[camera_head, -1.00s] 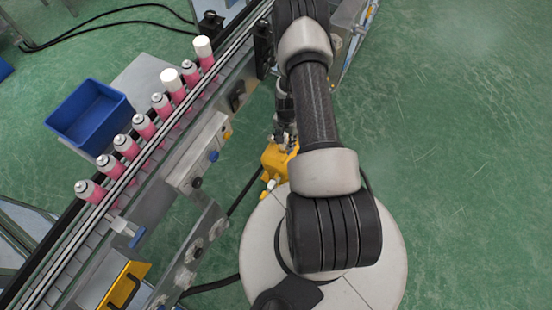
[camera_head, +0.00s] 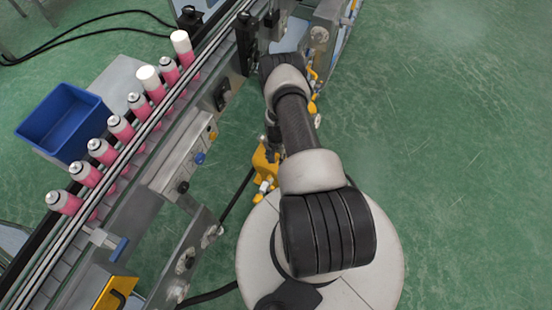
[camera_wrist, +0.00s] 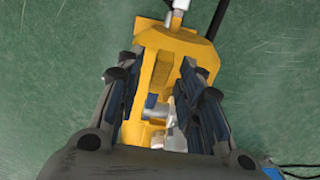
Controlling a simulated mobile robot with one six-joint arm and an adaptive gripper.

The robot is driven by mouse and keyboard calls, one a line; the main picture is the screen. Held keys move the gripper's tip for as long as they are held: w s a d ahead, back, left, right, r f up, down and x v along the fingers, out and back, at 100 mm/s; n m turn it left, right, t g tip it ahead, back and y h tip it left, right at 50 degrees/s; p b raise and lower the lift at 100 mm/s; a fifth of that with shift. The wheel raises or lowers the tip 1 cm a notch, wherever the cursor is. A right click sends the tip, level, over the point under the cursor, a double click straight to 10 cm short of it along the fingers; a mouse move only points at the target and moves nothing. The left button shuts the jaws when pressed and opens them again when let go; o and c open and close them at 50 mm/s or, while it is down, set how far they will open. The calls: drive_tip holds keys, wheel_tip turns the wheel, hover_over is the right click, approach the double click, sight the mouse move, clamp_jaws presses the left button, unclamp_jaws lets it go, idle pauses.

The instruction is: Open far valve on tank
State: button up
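A yellow fitting body (camera_head: 265,163) stands beside the line's frame, next to my round base, with a pale metal fitting on it and a black hose close by. In the wrist view, the yellow body (camera_wrist: 170,60) lies beyond and between the fingers of my gripper (camera_wrist: 157,100). The fingers are apart, one on each side. A small silvery part (camera_wrist: 172,136), possibly a valve handle, shows between them; I cannot tell whether a finger touches it. In the head view my gripper is mostly hidden by the arm. The tank itself is not clearly seen.
A conveyor (camera_head: 130,165) with several pink cans runs diagonally on the left. A blue bin (camera_head: 62,122) stands beyond it. A yellow bracket (camera_head: 117,294) is at lower left. Black hoses lie near the base. The green floor (camera_head: 450,160) on the right is clear.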

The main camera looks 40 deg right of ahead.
drive_tip(key=shift+f, duration=0.35)
drive_tip(key=shift+c, duration=0.4)
clamp_jaws()
